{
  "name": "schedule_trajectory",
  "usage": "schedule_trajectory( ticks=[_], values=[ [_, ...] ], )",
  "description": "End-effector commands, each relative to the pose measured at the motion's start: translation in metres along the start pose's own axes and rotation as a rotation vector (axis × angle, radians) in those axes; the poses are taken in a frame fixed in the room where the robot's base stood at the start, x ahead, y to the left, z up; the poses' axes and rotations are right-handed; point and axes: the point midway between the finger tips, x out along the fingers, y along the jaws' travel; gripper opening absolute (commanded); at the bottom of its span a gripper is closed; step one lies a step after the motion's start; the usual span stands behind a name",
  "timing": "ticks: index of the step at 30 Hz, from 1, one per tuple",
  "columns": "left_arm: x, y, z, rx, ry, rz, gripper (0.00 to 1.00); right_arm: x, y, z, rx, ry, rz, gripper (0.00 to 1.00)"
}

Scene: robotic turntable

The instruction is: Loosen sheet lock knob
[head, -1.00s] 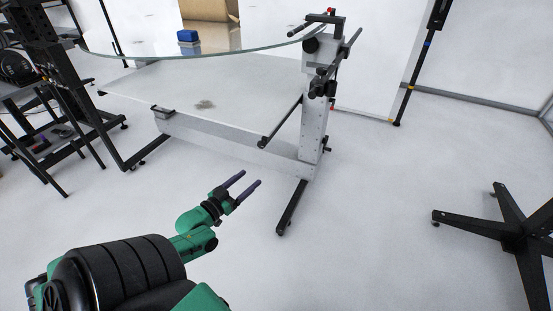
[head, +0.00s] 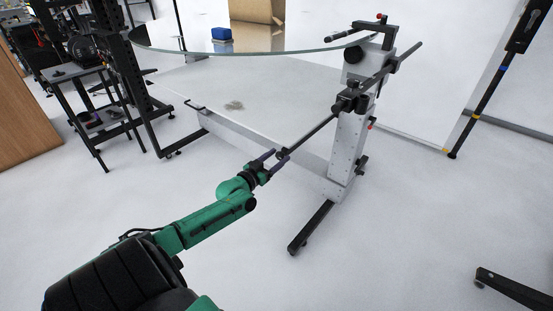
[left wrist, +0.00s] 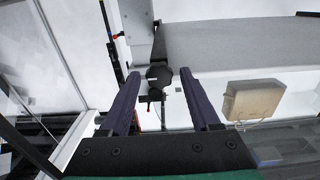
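My left gripper (head: 277,156) is open and empty, its two dark purple fingers apart. In the head view its tips overlap the lower end of a black rod (head: 312,135) on the turntable stand; contact cannot be told. In the left wrist view a round black knob or clamp (left wrist: 158,73) shows beyond and between the open fingertips (left wrist: 160,73). In the head view, black clamp parts (head: 351,101) and a round black knob (head: 353,54) are on the grey post (head: 346,150). Which one is the sheet lock knob is unclear. My right gripper is out of view.
A black foot (head: 311,227) juts forward from the post. A cart (head: 98,105) stands left.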

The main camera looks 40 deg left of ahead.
Motion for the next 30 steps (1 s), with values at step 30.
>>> schedule_trajectory(
  ticks=[30],
  values=[
    [-0.0004,-0.0011,0.001,-0.387,-0.001,0.0,0.0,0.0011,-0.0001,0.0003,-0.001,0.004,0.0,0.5]
  ],
)
